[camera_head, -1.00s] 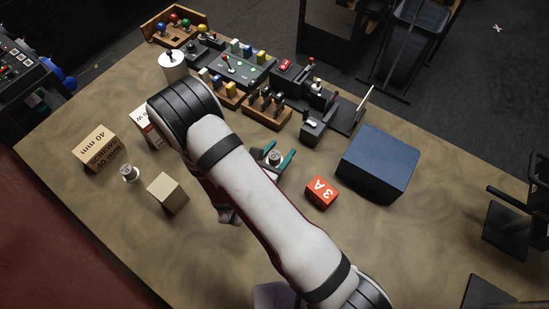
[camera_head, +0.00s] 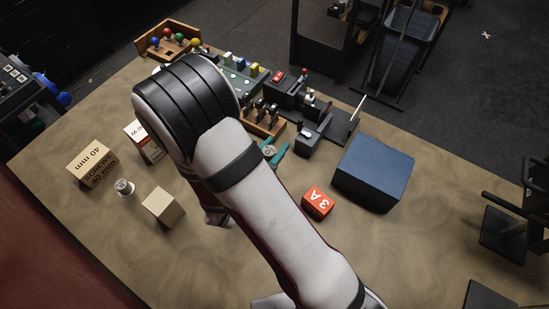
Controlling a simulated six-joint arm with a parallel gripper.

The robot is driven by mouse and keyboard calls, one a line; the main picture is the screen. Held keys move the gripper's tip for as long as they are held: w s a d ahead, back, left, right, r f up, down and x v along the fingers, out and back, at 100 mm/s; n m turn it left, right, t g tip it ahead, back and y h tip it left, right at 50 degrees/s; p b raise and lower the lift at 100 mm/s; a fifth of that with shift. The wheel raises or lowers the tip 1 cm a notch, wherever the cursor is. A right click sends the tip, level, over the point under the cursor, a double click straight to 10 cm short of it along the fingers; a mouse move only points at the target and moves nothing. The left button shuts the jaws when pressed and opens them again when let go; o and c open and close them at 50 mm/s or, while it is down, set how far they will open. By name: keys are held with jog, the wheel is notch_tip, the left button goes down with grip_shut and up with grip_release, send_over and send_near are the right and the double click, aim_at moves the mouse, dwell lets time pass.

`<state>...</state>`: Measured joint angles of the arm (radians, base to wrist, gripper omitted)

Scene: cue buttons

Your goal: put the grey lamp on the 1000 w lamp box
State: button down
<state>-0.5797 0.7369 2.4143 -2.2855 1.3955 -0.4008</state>
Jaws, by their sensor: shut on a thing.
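My gripper (camera_head: 275,154) has teal fingers and shows just past the right edge of my arm. It is shut on a small grey thing, seemingly the grey lamp (camera_head: 269,151), which my arm largely hides. The 1000 w lamp box (camera_head: 146,142) is white with an orange part and stands at the left of the table. Only the end of its print, "0 W", shows beside my arm. My gripper is well to the right of this box.
A red "3 A" box (camera_head: 318,203) and a dark blue box (camera_head: 374,173) stand at the right. Button and switch panels (camera_head: 262,115) line the back.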

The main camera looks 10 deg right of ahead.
jog(key=w+a+r+n+t+y, duration=0.2)
jog(key=w+a+r+n+y, duration=0.4)
jog(key=w+a, duration=0.4)
jog(key=w+a+r+n+t+y, duration=0.1)
jog(key=w+a+r+n+y, duration=0.25)
jog(key=w+a+r, duration=0.65)
jog(key=shift+y, duration=0.55)
jog(key=a+f, duration=0.2)
jog(key=a, duration=0.2)
jog(key=s+a+f, duration=0.1)
jog(key=a+f, duration=0.2)
jog(key=a, duration=0.1)
jog(key=s+a+f, duration=0.1)
jog(key=a+f, duration=0.1)
jog(key=a, duration=0.3)
jog(key=shift+s+f, duration=0.1)
jog(key=shift+f, duration=0.3)
jog(key=f, duration=0.4)
jog(key=shift+a, duration=0.2)
jog(key=shift+f, duration=0.1)
jog(key=c, duration=0.5)
grip_release()
